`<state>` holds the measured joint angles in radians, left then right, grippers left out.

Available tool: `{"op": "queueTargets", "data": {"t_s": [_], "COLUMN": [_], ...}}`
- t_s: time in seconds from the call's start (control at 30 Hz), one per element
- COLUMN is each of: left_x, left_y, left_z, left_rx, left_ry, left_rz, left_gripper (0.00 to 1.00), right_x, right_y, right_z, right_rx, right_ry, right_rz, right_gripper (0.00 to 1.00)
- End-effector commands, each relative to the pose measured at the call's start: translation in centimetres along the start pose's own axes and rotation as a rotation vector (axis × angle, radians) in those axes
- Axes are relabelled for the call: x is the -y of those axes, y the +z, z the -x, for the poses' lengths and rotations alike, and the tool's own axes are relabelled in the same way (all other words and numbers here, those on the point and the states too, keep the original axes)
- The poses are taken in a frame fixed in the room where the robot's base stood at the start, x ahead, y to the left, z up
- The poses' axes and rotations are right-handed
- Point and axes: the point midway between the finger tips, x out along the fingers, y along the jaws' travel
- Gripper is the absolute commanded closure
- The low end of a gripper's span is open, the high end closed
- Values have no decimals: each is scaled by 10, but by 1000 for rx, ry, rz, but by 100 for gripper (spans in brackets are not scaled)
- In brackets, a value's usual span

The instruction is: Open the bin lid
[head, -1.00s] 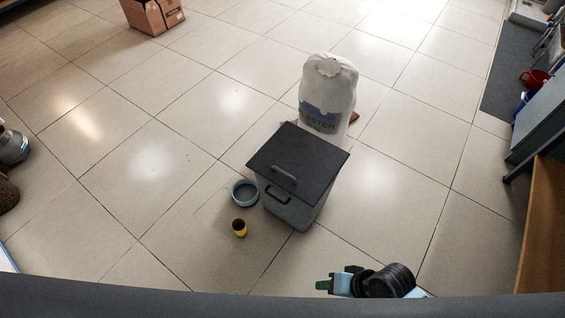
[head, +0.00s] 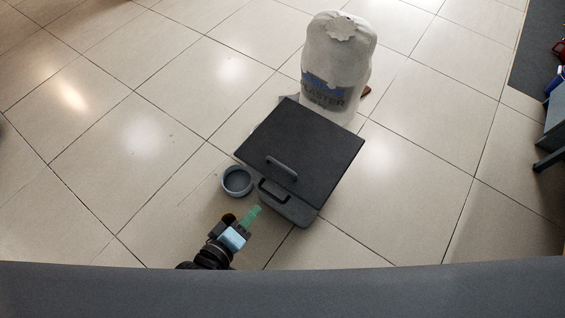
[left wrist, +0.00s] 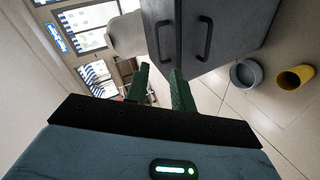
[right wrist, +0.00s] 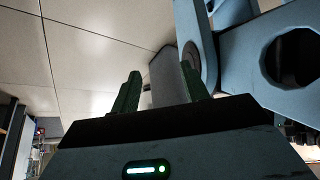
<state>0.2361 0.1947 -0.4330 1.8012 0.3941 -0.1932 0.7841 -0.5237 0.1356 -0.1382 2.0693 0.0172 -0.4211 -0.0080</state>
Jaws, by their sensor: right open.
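The grey bin (head: 298,215) stands on the floor with its dark flat lid (head: 318,150) down. The lid has a bar handle (head: 282,169), and another handle (head: 268,190) is on the bin's front. My left gripper (head: 252,213) is open and empty, just in front of the bin, apart from both handles. In the left wrist view, the lid handle (left wrist: 158,44) and the front handle (left wrist: 204,40) show beyond the green fingertips (left wrist: 160,76). My right gripper (right wrist: 160,88) is open and empty in the right wrist view; it is out of the head view.
A white plaster sack (head: 338,62) stands right behind the bin. A grey-blue round tub (head: 237,181) sits left of the bin. A yellow cup (left wrist: 294,78) is close by, mostly hidden behind my left gripper in the head view.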

Motion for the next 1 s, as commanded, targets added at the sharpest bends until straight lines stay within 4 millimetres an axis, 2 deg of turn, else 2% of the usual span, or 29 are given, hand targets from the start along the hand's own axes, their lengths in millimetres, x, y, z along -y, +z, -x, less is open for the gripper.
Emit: {"op": "queueTargets", "data": {"t_s": [0.03,0.1,0.3,0.4,0.57,0.87,1.0], "left_x": [8,9,16,17,16,12,10], "left_y": [0,-2,-10,-13,-17,-19,-19], "left_z": [-14,-31,-83,-102,-116,-121,-136], "left_rx": [0,1,14,23,33,33,32], "left_ry": [18,48,135,167,195,202,203], "left_rz": [28,74,220,276,325,335,335], "left_gripper": [75,75,75,75,75,75,75], "right_x": [-3,-6,-10,-12,-13,-13,-14], "right_y": [11,18,37,43,46,46,50], "right_z": [-10,-20,-59,-72,-82,-83,-88], "right_rx": [10,15,37,45,49,49,55], "right_ry": [6,12,8,7,7,7,6], "right_rz": [6,15,13,12,13,12,11], "right_gripper": [55,55,55,55,55,55,55]}}
